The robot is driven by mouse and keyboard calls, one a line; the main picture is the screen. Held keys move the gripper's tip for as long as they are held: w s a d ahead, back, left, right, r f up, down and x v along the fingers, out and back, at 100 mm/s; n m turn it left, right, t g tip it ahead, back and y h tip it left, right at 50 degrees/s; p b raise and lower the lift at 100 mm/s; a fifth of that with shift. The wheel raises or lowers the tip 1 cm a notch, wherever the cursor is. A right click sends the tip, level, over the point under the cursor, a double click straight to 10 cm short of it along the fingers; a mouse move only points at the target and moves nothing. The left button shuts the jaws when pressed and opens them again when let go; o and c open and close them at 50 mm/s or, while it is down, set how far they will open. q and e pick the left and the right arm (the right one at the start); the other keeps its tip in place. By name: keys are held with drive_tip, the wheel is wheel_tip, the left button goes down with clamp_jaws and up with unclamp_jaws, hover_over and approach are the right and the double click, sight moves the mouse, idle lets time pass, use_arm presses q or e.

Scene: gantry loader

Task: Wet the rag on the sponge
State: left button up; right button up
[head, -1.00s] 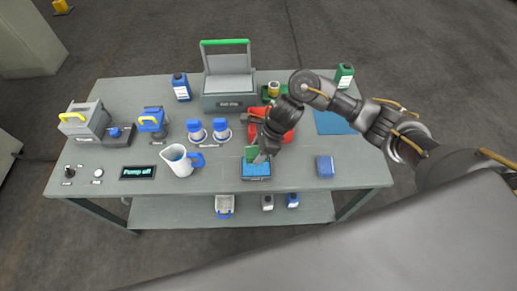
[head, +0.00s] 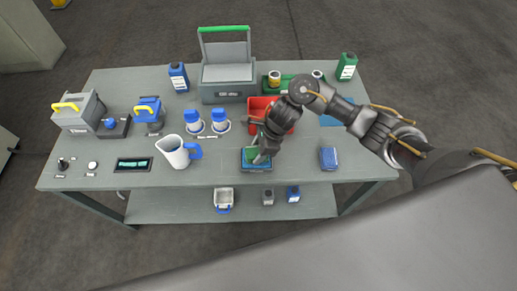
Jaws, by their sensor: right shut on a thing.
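The blue sponge (head: 257,167) lies in a small dark tray on the grey table, near the front edge. My right gripper (head: 260,157) points down over the sponge, shut on the green rag (head: 250,153). The rag is low over the sponge and seems to touch it, covering part of its top. The gripper hides part of the rag, so the exact contact is hard to see. My left gripper is not in view.
A white jug (head: 173,152) with a blue handle stands left of the sponge. A red bin (head: 262,105) is behind my gripper. A blue block (head: 328,158) lies to the right. A grey lidded box (head: 227,92) stands at the back. The front right of the table is mostly clear.

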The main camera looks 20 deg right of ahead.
drive_tip(key=shift+f+b, duration=0.4)
drive_tip(key=shift+b, duration=0.1)
idle(0.8)
drive_tip(key=shift+s+f+b, duration=0.1)
drive_tip(key=shift+b, duration=0.25)
idle(1.6)
drive_tip(key=shift+r+p, duration=2.45)
drive_tip(key=shift+r, duration=1.15)
